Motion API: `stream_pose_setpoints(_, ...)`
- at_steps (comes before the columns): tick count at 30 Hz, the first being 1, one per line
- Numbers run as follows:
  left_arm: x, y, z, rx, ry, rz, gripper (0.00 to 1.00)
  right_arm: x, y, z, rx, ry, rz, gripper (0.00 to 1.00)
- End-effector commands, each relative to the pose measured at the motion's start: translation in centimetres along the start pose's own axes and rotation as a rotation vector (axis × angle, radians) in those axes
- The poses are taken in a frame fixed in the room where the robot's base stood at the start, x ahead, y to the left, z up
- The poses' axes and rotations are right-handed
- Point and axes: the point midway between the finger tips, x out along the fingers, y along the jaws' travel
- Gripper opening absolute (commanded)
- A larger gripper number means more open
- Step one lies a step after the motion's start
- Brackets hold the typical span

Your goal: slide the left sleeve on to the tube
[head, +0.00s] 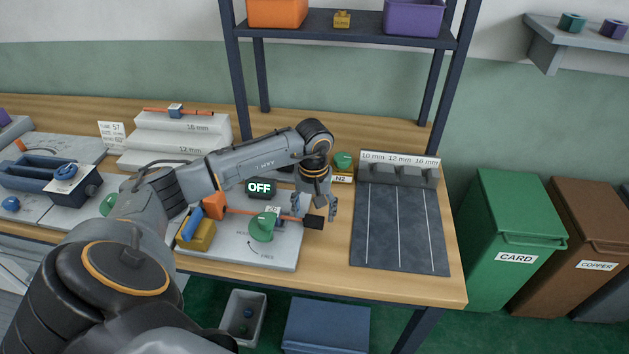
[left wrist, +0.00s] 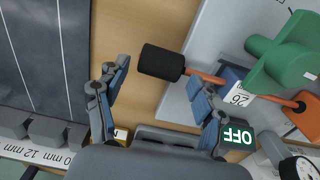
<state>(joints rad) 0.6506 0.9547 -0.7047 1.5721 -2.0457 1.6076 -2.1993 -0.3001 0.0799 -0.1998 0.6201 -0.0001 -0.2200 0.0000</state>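A thin copper-coloured tube (head: 240,212) lies across a grey fixture plate (head: 225,250). A black cylinder (head: 314,222) is at its right end and an orange piece (head: 213,205) at its left end; I cannot tell which is the sleeve. A green clamp-like part (head: 263,227) stands at the tube's middle. My left gripper (head: 322,208) is beside the black cylinder. In the left wrist view its fingers (left wrist: 160,77) are spread, with the black cylinder (left wrist: 160,62) between or just beyond the tips, no grip visible. My right gripper is not in view.
A yellow block (head: 196,235) is at the plate's left. A dark lined mat (head: 400,228) with labelled slots lies to the right. Bare wood shows between plate and mat. A shelf frame rises behind.

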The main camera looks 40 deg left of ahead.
Motion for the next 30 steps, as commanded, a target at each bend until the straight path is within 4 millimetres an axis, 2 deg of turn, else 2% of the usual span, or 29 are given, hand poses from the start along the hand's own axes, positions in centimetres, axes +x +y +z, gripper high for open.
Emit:
stream_pose_setpoints(11, -0.6, 0.0, -0.1, -0.001, 0.002, 0.0, 0.73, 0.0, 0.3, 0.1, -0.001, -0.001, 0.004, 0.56)
stream_pose_setpoints(14, -1.9, 0.0, -0.1, -0.001, 0.004, 0.002, 0.73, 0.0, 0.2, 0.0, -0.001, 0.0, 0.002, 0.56)
stream_pose_setpoints(24, -8.9, 0.0, -0.1, 0.001, 0.004, 0.002, 0.73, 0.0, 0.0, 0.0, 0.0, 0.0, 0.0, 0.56)
stream_pose_setpoints(30, -11.4, 0.0, -0.1, -0.001, 0.001, 0.001, 0.73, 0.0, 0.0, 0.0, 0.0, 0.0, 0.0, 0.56)
